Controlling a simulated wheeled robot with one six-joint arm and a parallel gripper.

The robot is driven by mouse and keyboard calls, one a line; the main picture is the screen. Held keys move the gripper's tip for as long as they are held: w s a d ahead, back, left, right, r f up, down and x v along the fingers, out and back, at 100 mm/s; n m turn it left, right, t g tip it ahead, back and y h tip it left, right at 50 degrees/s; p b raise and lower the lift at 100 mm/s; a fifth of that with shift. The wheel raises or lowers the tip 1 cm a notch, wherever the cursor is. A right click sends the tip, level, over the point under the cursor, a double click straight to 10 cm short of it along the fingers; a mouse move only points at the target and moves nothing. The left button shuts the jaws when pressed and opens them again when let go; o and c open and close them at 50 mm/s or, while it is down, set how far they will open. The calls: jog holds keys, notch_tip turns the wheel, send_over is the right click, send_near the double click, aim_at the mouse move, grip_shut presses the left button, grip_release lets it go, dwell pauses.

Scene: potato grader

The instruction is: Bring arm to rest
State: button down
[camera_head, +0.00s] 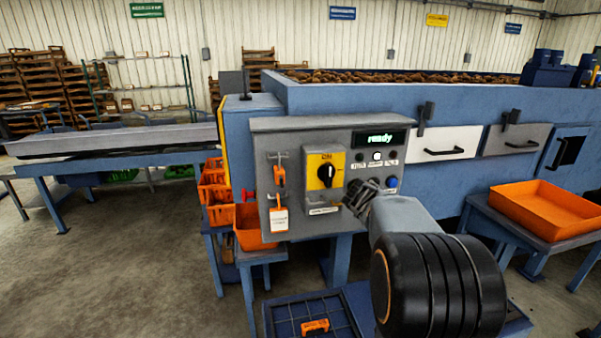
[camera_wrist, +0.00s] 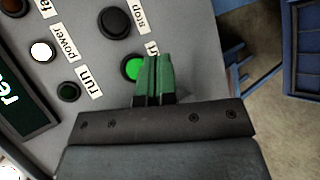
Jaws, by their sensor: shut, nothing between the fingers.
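My gripper (camera_head: 358,193) is shut and empty, in front of the lower buttons of the grey control panel (camera_head: 262,160). In the wrist view its green fingers (camera_wrist: 153,72) are together. Their tips are beside a lit green button (camera_wrist: 132,68) and partly cover it and its label; I cannot tell whether they touch it. A black button (camera_wrist: 115,21) labelled "stop" is clear of the fingers. The white power lamp (camera_wrist: 41,51) is lit, and the run lamp (camera_wrist: 68,92) is dark. The display (camera_head: 380,138) reads "ready".
Orange bins (camera_head: 216,190) stand left of the panel. An orange tray (camera_head: 548,208) is on a stand at the right. Floor is open at lower left.

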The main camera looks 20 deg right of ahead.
jog(key=s+a+f+m+g+y, duration=0.2)
jog(key=s+a+f+m+g, duration=0.2)
jog(key=s+a+f+m, duration=0.35)
jog(key=s+a+m+y, duration=0.3)
jog(key=s+a+y, duration=0.2)
jog(key=s+a, duration=1.1)
jog(key=a, duration=0.2)
jog(key=shift+s+a+g+y, duration=0.15)
jog(key=shift+a+g+y, duration=0.2)
jog(key=shift+g+y, duration=0.05)
jog(key=shift+d+r+m, duration=0.1)
jog(key=shift+m, duration=0.15)
